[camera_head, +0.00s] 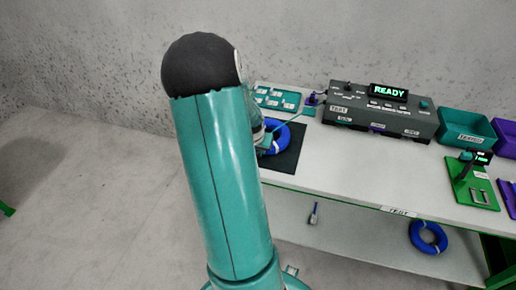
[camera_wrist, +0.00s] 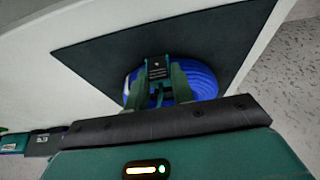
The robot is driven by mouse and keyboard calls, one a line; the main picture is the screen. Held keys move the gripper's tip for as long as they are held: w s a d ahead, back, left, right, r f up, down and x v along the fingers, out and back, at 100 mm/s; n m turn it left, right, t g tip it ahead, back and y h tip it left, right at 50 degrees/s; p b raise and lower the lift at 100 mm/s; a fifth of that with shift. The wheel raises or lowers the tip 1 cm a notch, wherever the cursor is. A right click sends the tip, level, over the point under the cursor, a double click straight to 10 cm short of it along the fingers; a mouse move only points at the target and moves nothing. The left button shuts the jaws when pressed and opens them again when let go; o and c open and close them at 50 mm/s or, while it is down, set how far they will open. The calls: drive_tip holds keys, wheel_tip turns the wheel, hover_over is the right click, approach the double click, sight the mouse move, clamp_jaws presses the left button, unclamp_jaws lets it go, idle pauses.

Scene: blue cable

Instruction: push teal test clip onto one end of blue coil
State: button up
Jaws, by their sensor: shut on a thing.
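The blue coil (camera_head: 282,138) lies on a dark mat (camera_head: 287,162) on the bench, partly hidden behind my arm in the head view. It also shows in the wrist view (camera_wrist: 203,82), behind and around the fingers. My gripper (camera_wrist: 158,92) is shut on the teal test clip (camera_wrist: 157,67), a dark teal block with pale marks between the fingertips. The clip appears over the near part of the coil. I cannot tell whether it touches a cable end. In the head view a thin teal lead runs from the coil area towards the tester.
A grey tester (camera_head: 380,115) with a lit READY display (camera_head: 388,91) stands at the back. A teal tray (camera_head: 278,98) lies left of it, bins (camera_head: 467,134) and a green fixture (camera_head: 477,185) right. Another blue coil (camera_head: 428,238) is on the lower shelf. The middle benchtop is clear.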

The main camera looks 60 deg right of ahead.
drive_tip(key=shift+f, duration=0.15)
idle(0.7)
drive_tip(key=o, duration=1.2)
drive_tip(key=shift+r, duration=3.55)
